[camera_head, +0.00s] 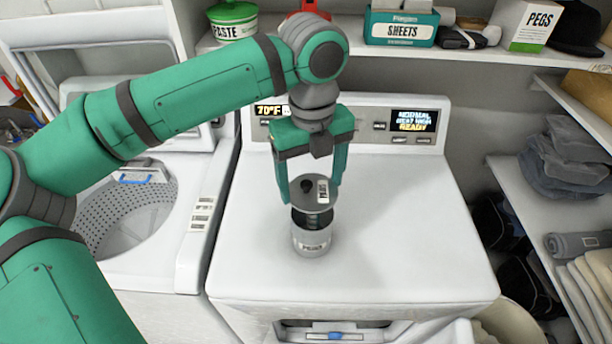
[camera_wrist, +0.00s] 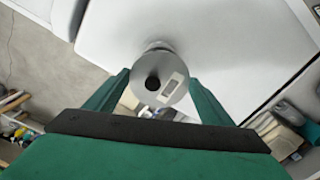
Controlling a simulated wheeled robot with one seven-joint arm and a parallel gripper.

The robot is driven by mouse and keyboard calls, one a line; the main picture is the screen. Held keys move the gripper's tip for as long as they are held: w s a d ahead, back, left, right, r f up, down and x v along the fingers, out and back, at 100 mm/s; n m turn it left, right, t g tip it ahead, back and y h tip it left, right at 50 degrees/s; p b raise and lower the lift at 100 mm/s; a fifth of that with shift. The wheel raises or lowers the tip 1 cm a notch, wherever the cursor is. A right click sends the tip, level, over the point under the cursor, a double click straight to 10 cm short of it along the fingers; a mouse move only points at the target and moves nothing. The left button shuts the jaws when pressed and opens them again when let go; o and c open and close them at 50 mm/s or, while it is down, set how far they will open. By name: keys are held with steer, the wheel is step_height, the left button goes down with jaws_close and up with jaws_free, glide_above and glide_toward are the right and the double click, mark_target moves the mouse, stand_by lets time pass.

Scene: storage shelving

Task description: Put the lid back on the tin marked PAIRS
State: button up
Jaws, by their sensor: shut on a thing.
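The tin (camera_head: 312,240), a small light-grey cylinder with a dark label strip, stands upright on the white machine top. Its lettering is too small to read surely. My gripper (camera_head: 311,190) is shut on the grey round lid (camera_head: 320,186), which has a black knob and a pale label. The lid is over the tin's mouth, with a dark gap between them at the front, and looks tilted. In the wrist view the lid (camera_wrist: 160,80) lies between the fingertips and hides most of the tin.
The white dryer top (camera_head: 400,230) is clear around the tin. A control panel (camera_head: 370,120) rises behind. An open washer (camera_head: 135,215) is at left.

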steer(key=shift+f, duration=2.75)
steer(key=shift+f, duration=0.2)
stand_by(0.4)
steer(key=o, duration=1.1)
steer(key=shift+o, duration=0.3)
steer(key=shift+r, duration=0.1)
steer(key=shift+r, duration=3.45)
